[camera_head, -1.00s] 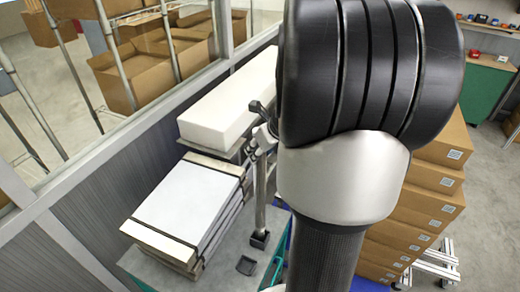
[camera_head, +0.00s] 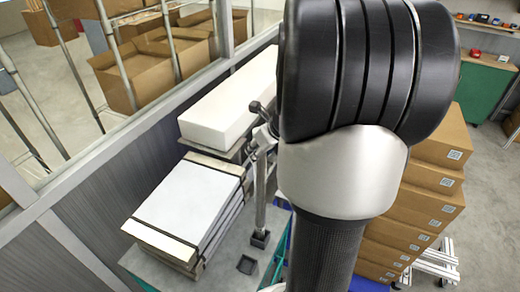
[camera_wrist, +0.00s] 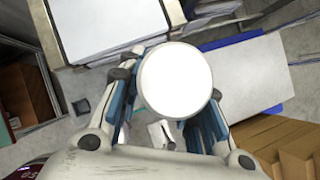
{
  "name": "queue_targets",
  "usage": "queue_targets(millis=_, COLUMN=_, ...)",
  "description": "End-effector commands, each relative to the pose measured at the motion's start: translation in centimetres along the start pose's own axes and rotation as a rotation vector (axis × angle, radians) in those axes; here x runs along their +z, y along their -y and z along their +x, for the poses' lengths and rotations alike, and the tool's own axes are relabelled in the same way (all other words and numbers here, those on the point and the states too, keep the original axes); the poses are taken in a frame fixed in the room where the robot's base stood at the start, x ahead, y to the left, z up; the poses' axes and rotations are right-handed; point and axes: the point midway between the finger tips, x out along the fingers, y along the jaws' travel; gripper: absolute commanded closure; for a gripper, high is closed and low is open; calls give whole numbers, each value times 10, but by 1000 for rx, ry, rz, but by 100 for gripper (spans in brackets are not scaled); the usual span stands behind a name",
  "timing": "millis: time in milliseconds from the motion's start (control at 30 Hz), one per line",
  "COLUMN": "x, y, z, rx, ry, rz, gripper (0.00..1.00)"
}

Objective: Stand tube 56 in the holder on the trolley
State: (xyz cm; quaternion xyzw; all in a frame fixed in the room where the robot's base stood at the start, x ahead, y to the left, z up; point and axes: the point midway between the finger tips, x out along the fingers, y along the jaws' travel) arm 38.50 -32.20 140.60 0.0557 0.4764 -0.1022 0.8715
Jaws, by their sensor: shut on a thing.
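In the wrist view a round white end (camera_wrist: 178,78), apparently that of a tube, sits between the blue-padded fingers of my gripper (camera_wrist: 170,98), which is shut on it. It faces the camera and hides most of what lies beyond it. No number can be read on it. The trolley top (camera_head: 222,275) shows left of my arm.
A strapped stack of white-topped packs (camera_head: 190,200) and a long white block (camera_head: 235,100) stand left of my arm, beside a windowed partition (camera_head: 95,165). Stacked cartons (camera_head: 430,180) stand at the right. A blue surface (camera_wrist: 240,70) shows in the wrist view.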

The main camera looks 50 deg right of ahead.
Motion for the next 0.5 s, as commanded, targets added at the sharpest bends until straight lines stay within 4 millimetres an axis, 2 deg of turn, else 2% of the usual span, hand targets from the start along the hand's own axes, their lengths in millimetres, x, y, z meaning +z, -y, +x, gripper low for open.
queue_targets(millis=500, x=-2, y=0, z=5, rx=-1, ry=2, rz=0, gripper=100)
